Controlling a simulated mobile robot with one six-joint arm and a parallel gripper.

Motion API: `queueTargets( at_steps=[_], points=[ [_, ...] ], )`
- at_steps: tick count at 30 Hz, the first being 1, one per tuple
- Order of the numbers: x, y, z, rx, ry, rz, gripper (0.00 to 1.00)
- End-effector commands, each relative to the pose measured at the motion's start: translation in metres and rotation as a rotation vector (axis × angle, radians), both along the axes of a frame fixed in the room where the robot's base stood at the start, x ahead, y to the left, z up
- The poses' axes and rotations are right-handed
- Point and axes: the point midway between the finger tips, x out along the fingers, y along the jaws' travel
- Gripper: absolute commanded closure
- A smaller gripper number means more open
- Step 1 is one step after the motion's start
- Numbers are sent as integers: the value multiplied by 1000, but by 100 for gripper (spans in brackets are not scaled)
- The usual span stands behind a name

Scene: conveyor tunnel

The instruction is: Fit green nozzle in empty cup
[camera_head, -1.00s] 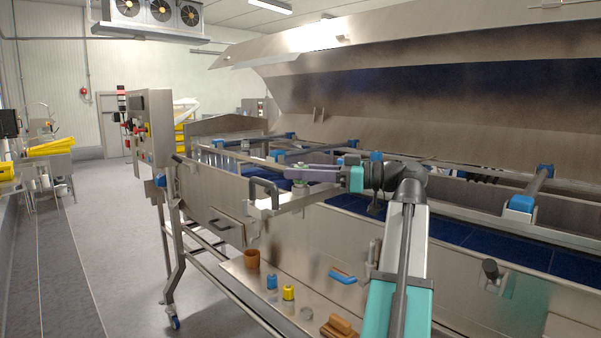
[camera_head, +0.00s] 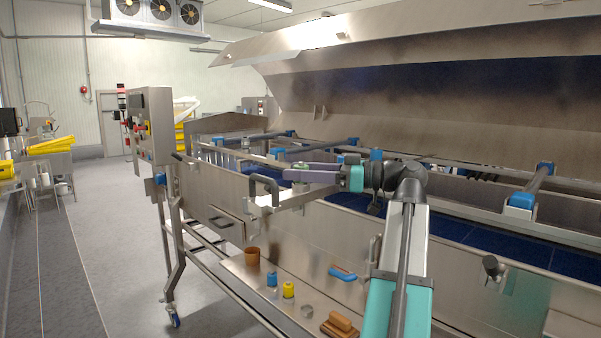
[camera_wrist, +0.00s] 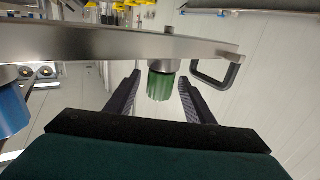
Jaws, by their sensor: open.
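In the wrist view, the green nozzle (camera_wrist: 160,86) is a short ribbed cylinder between my two spread fingers, with a gap on each side. My gripper (camera_wrist: 159,84) is open around it. The nozzle's upper end in the picture meets a grey metal collar (camera_wrist: 163,66) at the edge of a flat steel bar (camera_wrist: 110,41). I cannot tell how deep it sits in that collar.
A black loop handle (camera_head: 265,188) stands just left of my gripper. A lower shelf holds a brown cup (camera_head: 252,257), a blue bottle (camera_head: 271,279), a yellow-topped bottle (camera_head: 288,290) and a brown brush (camera_head: 340,325). The raised steel hood (camera_head: 420,90) stands behind. Floor at left is clear.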

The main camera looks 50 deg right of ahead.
Motion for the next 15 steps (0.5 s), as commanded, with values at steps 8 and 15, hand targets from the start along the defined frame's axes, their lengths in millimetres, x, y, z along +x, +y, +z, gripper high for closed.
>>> queueTargets(
  at_steps=[8,15],
  points=[
    [-7,-4,0,0,0,0,52],
    [-28,-17,-1,0,0,-2,52]
  ],
)
